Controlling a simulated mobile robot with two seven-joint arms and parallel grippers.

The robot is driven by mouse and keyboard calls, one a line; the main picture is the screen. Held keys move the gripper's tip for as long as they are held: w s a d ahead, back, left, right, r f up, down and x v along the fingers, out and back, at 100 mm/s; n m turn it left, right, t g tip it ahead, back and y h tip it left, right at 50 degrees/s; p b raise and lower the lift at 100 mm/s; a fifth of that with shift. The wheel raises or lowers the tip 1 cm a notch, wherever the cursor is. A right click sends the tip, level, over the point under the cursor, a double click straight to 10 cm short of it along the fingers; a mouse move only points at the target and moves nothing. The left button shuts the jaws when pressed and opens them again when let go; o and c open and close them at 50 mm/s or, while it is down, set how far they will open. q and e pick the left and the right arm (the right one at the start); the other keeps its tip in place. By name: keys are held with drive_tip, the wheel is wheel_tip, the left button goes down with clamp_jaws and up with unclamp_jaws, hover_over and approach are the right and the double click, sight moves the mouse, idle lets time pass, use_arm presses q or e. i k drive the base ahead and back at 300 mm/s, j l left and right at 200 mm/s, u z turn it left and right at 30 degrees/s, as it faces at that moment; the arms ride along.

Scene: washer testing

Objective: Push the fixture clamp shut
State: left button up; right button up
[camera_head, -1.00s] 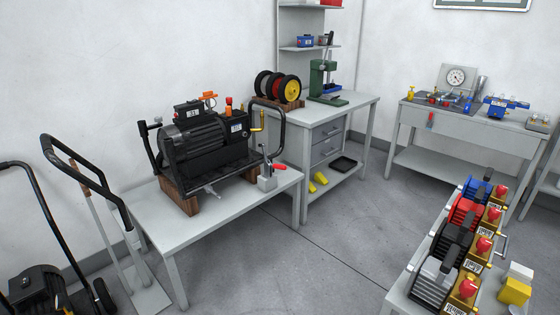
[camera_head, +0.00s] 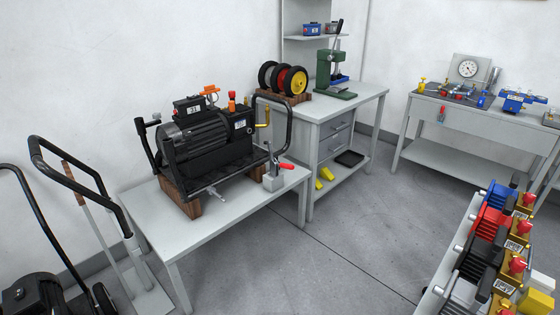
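A small toggle clamp (camera_head: 273,181) with a grey block base and a red-tipped handle stands on the right end of the low grey table (camera_head: 190,238). It is beside the black washer motor unit (camera_head: 207,145), near the foot of its black tube frame. The red handle tip points to the right, and a thin dark part stands up above the base. The clamp is too small to tell whether it is open or shut. Neither of my grippers is in view.
A hand truck (camera_head: 85,200) stands left of the table. A workbench (camera_head: 350,98) with wheels and a green press is behind it. Another bench (camera_head: 480,118) is at the back right, and several coloured pump units (camera_head: 490,232) stand at the lower right. The middle floor is clear.

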sight(285, 166)
drive_tip(key=i+u, duration=0.3)
drive_tip(key=i, duration=1)
drive_tip(key=i+l+u, duration=0.3)
drive_tip(key=i+l, duration=0.6)
drive_tip(key=l, duration=0.15)
drive_tip(key=i+l+u, duration=0.1)
drive_tip(key=l, duration=0.2)
drive_tip(key=i+l+u, duration=0.1)
drive_tip(key=l+u, duration=0.1)
drive_tip(key=l, duration=1.55)
drive_tip(key=i, duration=0.1)
